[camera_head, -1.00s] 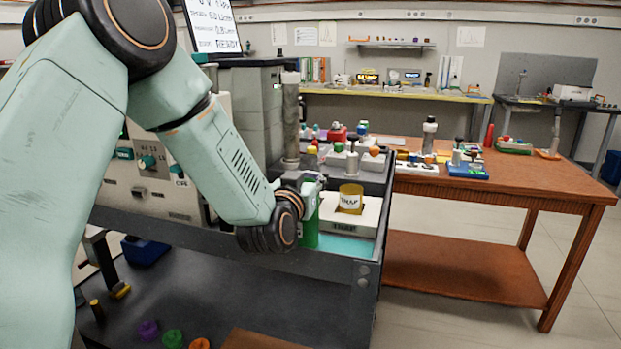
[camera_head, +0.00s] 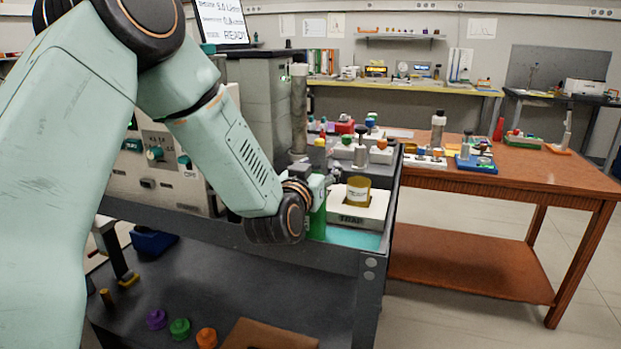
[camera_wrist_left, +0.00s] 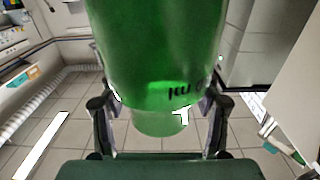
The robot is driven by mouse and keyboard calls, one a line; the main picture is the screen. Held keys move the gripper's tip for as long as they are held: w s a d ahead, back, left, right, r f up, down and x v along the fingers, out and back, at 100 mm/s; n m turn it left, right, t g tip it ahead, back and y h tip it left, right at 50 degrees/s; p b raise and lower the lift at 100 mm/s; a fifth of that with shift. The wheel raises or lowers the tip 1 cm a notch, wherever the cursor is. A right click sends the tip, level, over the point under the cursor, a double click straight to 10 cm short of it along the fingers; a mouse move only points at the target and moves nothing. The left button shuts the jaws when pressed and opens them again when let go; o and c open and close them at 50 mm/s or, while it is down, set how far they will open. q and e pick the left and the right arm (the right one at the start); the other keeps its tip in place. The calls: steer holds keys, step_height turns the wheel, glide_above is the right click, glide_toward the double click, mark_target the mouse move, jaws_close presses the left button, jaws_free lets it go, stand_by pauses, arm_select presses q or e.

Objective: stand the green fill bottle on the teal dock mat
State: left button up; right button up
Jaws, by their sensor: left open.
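The green fill bottle (camera_head: 317,222) stands upright at the left end of the teal dock mat (camera_head: 356,239), on the cart's top. In the head view my left gripper (camera_head: 322,184) is at the bottle's upper part, and the wrist hides some of it. In the left wrist view the bottle (camera_wrist_left: 155,60) fills the space between the fingers of the left gripper (camera_wrist_left: 160,125). The fingers are open, one on each side of the bottle. I cannot tell whether the whole base rests on the mat. My right gripper is not in view.
A white block marked TRAP (camera_head: 374,209) with a yellow jar (camera_head: 358,189) stands just behind the mat. A grey column (camera_head: 299,112) rises behind the gripper. The grey machine (camera_head: 165,170) is to the left. A wooden table (camera_head: 545,176) with small parts is to the right.

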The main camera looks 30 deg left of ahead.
arm_select(q)
steer(key=p+v, duration=0.2)
steer(key=v, duration=0.9)
steer(key=shift+s, duration=0.4)
steer(key=shift+d, duration=0.15)
